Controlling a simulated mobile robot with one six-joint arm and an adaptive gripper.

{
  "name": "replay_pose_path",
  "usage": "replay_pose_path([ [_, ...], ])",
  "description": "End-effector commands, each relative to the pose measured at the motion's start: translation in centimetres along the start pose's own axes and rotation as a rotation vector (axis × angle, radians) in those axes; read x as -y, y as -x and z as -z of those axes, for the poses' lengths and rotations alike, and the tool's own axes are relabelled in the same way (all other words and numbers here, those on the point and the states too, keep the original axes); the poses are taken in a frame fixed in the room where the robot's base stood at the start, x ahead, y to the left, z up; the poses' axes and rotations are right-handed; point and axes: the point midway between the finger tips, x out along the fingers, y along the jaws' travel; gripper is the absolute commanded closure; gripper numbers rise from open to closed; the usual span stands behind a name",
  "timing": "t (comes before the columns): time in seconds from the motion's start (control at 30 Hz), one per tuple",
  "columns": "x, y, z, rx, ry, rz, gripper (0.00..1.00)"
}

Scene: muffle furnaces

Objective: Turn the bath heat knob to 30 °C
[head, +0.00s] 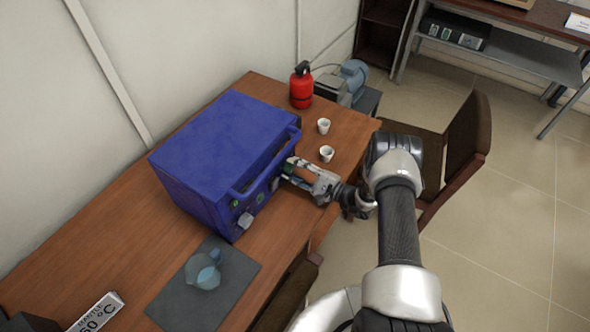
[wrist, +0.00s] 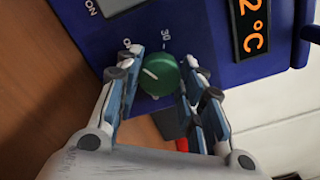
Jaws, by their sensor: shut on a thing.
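The blue bath (head: 215,145) stands on the wooden table. In the wrist view its front panel (wrist: 95,30) carries a round green knob (wrist: 160,75) with a white pointer line. The line points to the upper left, away from the "30" mark above the knob; another small label, perhaps "OFF", sits at the upper left. My gripper (wrist: 163,58) has its fingers on both sides of the green knob and is shut on it. In the head view my gripper (head: 290,168) reaches the bath's front from the right, and hides part of the panel.
An orange display (wrist: 250,28) shows "2 °C" at its visible end. Two white cups (head: 326,153) and a red extinguisher-like bottle (head: 301,88) stand right of the bath. A flask (head: 203,272) sits on a grey mat (head: 235,268) in front. A chair (head: 465,160) stands right.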

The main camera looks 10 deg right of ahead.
Motion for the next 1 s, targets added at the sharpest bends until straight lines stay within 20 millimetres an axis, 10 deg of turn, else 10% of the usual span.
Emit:
replay_pose_path([
  [1.0,-0.09,0.00,0.14,-0.001,-0.770,-0.001,0.88],
])
